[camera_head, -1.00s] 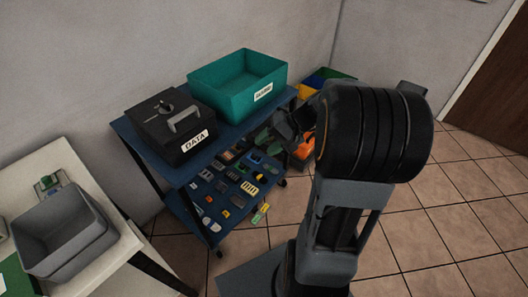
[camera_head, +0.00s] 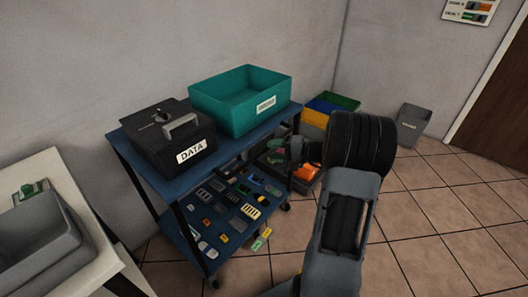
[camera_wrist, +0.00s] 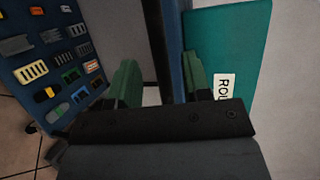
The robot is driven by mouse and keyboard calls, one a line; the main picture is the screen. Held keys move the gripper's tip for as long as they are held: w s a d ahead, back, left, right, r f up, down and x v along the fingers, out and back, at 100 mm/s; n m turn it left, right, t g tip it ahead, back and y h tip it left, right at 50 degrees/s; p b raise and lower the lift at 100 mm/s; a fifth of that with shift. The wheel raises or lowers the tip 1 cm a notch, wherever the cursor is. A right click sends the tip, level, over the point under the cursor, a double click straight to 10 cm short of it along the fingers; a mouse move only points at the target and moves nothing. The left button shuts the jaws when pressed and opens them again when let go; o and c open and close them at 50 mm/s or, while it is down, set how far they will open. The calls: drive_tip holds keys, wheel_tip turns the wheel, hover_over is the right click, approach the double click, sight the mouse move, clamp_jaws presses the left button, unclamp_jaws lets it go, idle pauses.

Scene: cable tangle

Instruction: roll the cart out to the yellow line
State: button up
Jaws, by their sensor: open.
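The cart is dark blue with two shelves; its top shelf (camera_head: 178,184) carries a black box and a teal bin, and its lower shelf (camera_head: 212,262) holds many small parts. My gripper (camera_head: 275,152) is at the cart's right end, partly hidden by my arm. In the wrist view my gripper (camera_wrist: 162,82) is open, its green fingers apart. The blue edge of the cart's top shelf (camera_wrist: 177,45) runs between or just beyond the fingers; I cannot tell whether they touch it. No yellow line shows in either view.
The black DATA box (camera_head: 170,138) and teal bin (camera_head: 240,98) stand on the cart. A white table (camera_head: 85,212) with a grey tray (camera_head: 45,245) is at left. Coloured bins (camera_head: 330,104) and a grey bin (camera_head: 412,125) stand by the wall. Tiled floor (camera_head: 440,215) at right is clear.

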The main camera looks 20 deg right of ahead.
sight(267, 150)
drive_tip(key=shift+x, duration=2.05)
drive_tip(key=shift+c, duration=0.2)
clamp_jaws()
